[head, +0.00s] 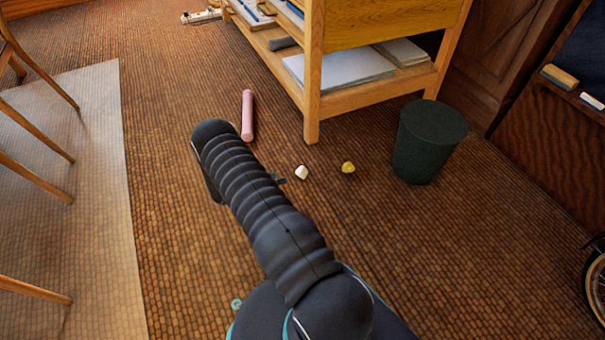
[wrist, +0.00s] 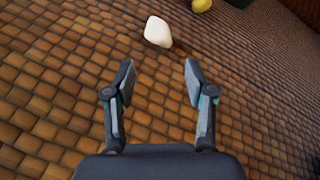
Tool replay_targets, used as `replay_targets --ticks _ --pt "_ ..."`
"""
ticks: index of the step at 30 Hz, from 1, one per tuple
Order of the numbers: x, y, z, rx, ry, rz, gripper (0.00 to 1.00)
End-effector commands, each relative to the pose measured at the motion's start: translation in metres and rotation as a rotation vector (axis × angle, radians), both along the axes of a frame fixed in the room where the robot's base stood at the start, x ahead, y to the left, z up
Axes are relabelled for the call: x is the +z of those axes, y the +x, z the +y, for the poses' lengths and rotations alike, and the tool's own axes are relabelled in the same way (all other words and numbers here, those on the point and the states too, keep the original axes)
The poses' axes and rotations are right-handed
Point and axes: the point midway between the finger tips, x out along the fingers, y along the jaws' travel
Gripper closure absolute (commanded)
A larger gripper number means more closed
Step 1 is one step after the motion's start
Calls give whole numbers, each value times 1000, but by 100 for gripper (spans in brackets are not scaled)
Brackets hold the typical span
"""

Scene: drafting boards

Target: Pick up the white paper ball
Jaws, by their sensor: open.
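The white paper ball (head: 302,172) is a small, crumpled, off-white lump on the brown patterned floor. It also shows in the wrist view (wrist: 158,31), near the top, beyond my fingertips. My gripper (wrist: 159,78) is open and empty, and the ball lies ahead of the gap between its fingers, apart from both. In the head view my arm hides most of the gripper; only a small dark tip (head: 279,179) shows just left of the ball.
A yellow ball (head: 348,167) lies right of the white one, with a dark green bin (head: 430,145) farther right. A pink roll (head: 247,116) lies at the upper left. A wooden shelf unit (head: 312,90) stands behind. Floor in front of the bin is clear.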

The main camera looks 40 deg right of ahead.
Motion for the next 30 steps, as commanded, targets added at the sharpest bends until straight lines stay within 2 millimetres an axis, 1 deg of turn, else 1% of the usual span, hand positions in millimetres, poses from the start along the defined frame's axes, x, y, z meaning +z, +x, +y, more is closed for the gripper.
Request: replay_targets --ticks 1,3,9,12,20,23,27,30 --pt "-4 -2 -10 -5 0 0 45" --pt "-9 -3 -22 -6 0 0 45" --pt "-20 -4 -52 -4 1 -2 45" --pt "-23 -4 -61 -3 1 -2 45" --pt "-28 -5 -73 -3 1 -1 45" --pt "-32 -5 -84 -4 1 -1 45" --pt "-39 -5 -103 -4 1 -2 45" --pt "-43 -6 -112 -4 1 -2 45"
